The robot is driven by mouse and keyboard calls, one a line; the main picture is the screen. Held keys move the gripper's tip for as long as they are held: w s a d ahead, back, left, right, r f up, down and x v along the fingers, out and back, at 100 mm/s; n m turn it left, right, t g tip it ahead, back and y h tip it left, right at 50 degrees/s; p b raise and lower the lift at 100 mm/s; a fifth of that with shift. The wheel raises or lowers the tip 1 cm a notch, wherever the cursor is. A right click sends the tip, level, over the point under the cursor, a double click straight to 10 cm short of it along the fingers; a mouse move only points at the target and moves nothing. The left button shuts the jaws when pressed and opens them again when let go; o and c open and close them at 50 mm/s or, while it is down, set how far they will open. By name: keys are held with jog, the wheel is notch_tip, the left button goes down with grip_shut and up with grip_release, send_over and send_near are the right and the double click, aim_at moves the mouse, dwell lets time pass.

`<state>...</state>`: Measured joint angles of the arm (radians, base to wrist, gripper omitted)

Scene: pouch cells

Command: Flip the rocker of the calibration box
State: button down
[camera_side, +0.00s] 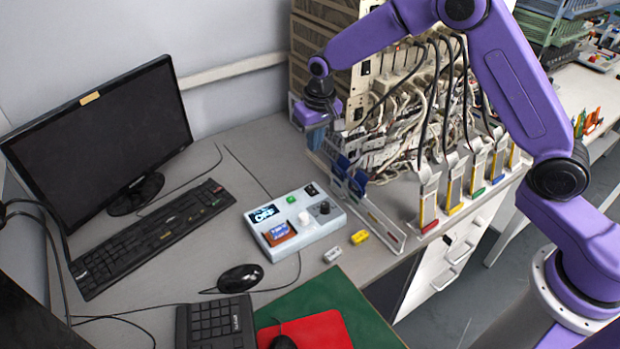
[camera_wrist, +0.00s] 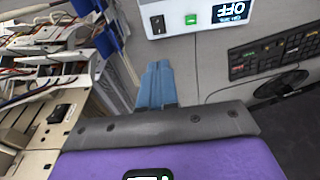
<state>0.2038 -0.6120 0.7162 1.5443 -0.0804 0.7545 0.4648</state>
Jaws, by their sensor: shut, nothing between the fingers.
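The calibration box (camera_side: 318,230) is a white case on the grey desk, with a lit display reading OFF, a green button, knobs and an orange-framed socket holding a blue piece. Its small black rocker (camera_side: 311,189) is at the back right corner of the top. In the wrist view the box (camera_wrist: 172,8) shows upside down at the top edge, partly cut off, with the rocker (camera_wrist: 157,24) at its near left corner. My gripper (camera_wrist: 157,66) has its blue fingers shut together and empty, short of the box and apart from it. In the side view its fingertips are unclear.
A cable-filled rack (camera_side: 400,130) stands close right of the box, with blue pieces (camera_side: 349,174) on its near side. Small grey (camera_side: 332,254) and yellow (camera_side: 359,237) blocks sit before the box.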

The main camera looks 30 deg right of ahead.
aim_at(309, 186)
jog(key=shift+f, duration=0.1)
jog(key=f, duration=0.4)
jog(key=w+f, duration=0.1)
jog(key=f, duration=0.4)
jog(key=w+f, duration=0.1)
jog(key=f, duration=0.3)
jog(key=shift+f, duration=0.35)
